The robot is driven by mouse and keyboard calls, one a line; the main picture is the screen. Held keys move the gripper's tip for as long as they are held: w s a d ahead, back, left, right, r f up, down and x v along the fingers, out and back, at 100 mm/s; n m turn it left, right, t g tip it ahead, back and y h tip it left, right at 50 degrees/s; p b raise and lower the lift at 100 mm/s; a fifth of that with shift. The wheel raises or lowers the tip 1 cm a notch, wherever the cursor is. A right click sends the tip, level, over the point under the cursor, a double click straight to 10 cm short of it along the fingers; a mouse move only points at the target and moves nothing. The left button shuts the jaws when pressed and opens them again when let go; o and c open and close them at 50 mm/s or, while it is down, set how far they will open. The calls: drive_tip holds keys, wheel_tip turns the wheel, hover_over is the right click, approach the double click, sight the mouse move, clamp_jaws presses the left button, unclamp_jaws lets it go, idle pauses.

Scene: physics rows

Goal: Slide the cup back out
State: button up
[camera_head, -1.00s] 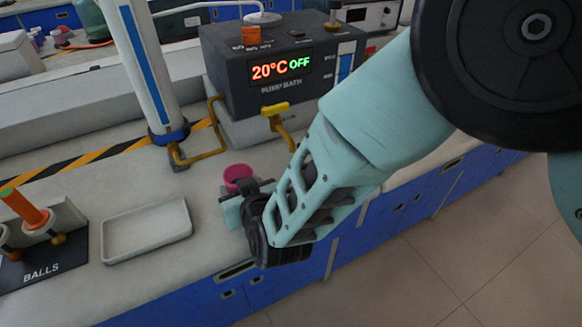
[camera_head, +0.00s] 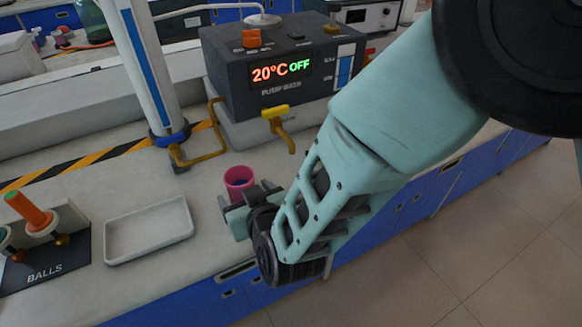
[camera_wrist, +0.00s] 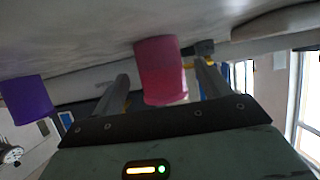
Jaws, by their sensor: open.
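A pink cup (camera_head: 238,177) stands upright on the bench, with something dark blue inside. It lies in front and to the left of the yellow tap (camera_head: 276,113) on the pump bath, not under its spout. My gripper (camera_head: 247,194) is open on the near side of the cup, its fingers pointing toward it. In the wrist view the cup (camera_wrist: 160,70) shows between the two spread fingers of my gripper (camera_wrist: 163,66). I cannot tell whether either finger touches it. Part of the cup's lower side is hidden by the gripper in the head view.
The pump bath (camera_head: 270,75) reads 20°C OFF. A white tray (camera_head: 148,246) lies left of my gripper, and a BALLS rack (camera_head: 45,268) stands farther left. A yellow pipe (camera_head: 205,153) stands behind the cup. The wrist view shows a purple object (camera_wrist: 27,98).

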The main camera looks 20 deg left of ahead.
drive_tip(key=shift+p+v, duration=0.6)
drive_tip(key=shift+v, duration=2.2)
drive_tip(key=shift+r, duration=0.1)
drive_tip(key=s+d+r+g+h, duration=0.2)
drive_tip(key=d+r, duration=0.3)
drive_tip(key=d, duration=0.6)
drive_tip(key=s+d+r+m+g+h+p, duration=0.1)
drive_tip(key=s+d+r+g+h, duration=0.1)
drive_tip(key=d, duration=0.9)
drive_tip(key=s+d+r+m+g+h+p, duration=0.1)
drive_tip(key=s+d+r+g+h, duration=0.1)
drive_tip(key=d+r+g+h, duration=0.2)
drive_tip(key=d+r+h, duration=0.1)
drive_tip(key=d+r, duration=0.2)
drive_tip(key=d, duration=0.4)
drive_tip(key=shift+s+d+r+h, duration=0.3)
drive_tip(key=shift+s+r, duration=0.05)
